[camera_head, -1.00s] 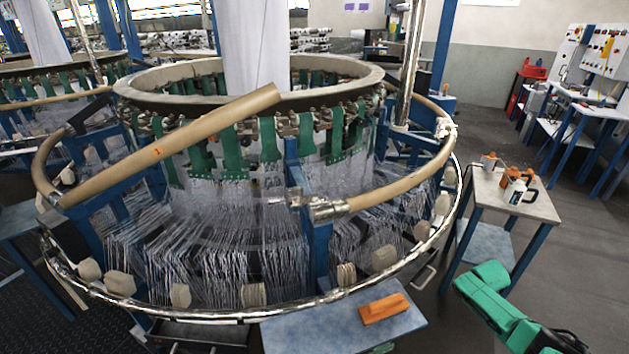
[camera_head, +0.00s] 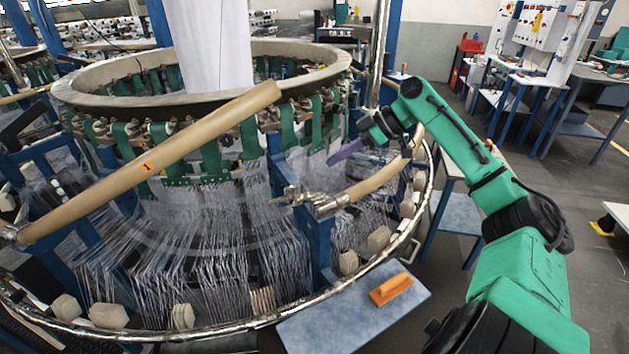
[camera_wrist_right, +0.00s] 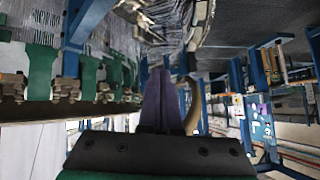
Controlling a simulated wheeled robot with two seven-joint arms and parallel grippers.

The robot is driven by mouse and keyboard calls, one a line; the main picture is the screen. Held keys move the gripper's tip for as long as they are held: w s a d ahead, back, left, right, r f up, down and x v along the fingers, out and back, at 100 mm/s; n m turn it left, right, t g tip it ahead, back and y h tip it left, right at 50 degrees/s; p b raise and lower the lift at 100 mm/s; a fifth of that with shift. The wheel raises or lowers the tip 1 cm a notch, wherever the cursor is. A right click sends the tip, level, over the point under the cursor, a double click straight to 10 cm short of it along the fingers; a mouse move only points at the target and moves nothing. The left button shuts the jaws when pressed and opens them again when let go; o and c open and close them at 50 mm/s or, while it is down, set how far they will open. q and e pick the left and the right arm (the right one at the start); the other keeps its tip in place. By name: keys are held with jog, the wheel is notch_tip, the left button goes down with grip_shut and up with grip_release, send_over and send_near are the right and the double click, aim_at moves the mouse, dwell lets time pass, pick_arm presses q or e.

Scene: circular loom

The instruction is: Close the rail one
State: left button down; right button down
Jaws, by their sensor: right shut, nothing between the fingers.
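Rail one (camera_head: 150,165) is a tan curved tube with an orange number 1 on it. It is swung up: its free end points up and right in front of the ring, and its left end sits at a joint on the left edge. The metal latch (camera_head: 310,198) at the end of the neighbouring tan rail (camera_head: 380,180) lies below and right of that free end, apart from it. My right gripper (camera_head: 343,153), with purple fingers, is over the loom right of rail one's free end, not touching it. Its fingers (camera_wrist_right: 162,100) are together and empty in the right wrist view. My left gripper is out of view.
The loom's big ring (camera_head: 90,90) with green straps (camera_head: 285,130) stands behind the rail. White threads (camera_head: 200,255) fill the space below. A blue post (camera_head: 318,255) stands under the latch.

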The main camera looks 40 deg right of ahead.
jog(key=w+a+f+p, duration=0.3)
jog(key=a+f, duration=0.1)
jog(key=f, duration=0.3)
jog(key=shift+w+f, duration=0.2)
jog(key=shift+f, duration=0.1)
dwell(1.1)
